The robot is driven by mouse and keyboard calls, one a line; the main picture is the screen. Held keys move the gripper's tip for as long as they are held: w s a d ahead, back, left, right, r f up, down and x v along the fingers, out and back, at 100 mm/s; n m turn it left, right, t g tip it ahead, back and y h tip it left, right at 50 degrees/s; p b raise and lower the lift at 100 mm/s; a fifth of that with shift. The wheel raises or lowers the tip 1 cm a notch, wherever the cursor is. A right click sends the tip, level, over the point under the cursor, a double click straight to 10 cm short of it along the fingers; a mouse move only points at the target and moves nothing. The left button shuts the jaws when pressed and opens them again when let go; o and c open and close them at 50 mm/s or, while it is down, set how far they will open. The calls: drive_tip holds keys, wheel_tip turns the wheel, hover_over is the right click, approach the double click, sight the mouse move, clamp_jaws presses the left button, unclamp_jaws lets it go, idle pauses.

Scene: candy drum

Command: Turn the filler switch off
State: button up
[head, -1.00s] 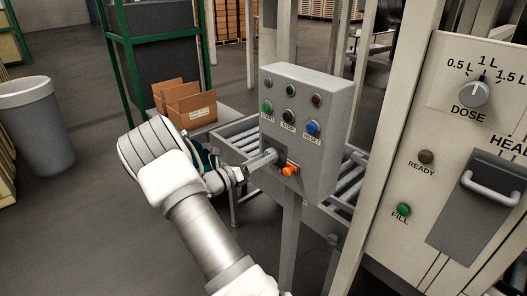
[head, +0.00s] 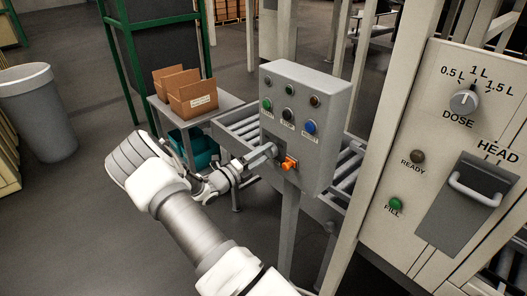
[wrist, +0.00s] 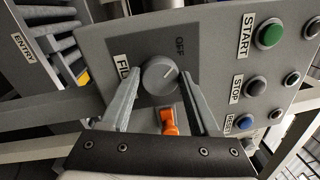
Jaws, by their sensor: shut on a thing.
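The filler switch is a round grey knob (wrist: 160,76) with a white pointer line on the grey control box (head: 325,92). A FILLER label, partly hidden, sits to its left and an OFF label (wrist: 180,47) at its upper right. The pointer line leans to the upper right, roughly towards OFF. My gripper (wrist: 161,80) has one finger on each side of the knob and is shut on it. In the head view my gripper (head: 270,152) is at the box's lower left, and the knob is hidden behind the fingers.
An orange part (head: 289,163) sticks out just below the knob; it also shows between my fingers in the wrist view (wrist: 168,122). START, STOP and RESET buttons (head: 310,127) sit above. A roller conveyor (head: 235,130) runs behind the box. The dosing cabinet (head: 440,130) stands at right.

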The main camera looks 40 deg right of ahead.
drive_tip(key=shift+n, duration=0.4)
drive_tip(key=o, duration=1.4)
drive_tip(key=a+b, duration=0.1)
drive_tip(key=a, duration=0.4)
drive_tip(key=s+a+f+b, duration=0.1)
drive_tip(key=a, duration=0.5)
drive_tip(key=a+b, duration=0.1)
drive_tip(key=a, duration=0.5)
drive_tip(key=shift+s+a+f, duration=0.15)
drive_tip(key=shift+s+f, duration=0.1)
drive_tip(key=shift+f, duration=0.1)
drive_tip(key=shift+r, duration=0.1)
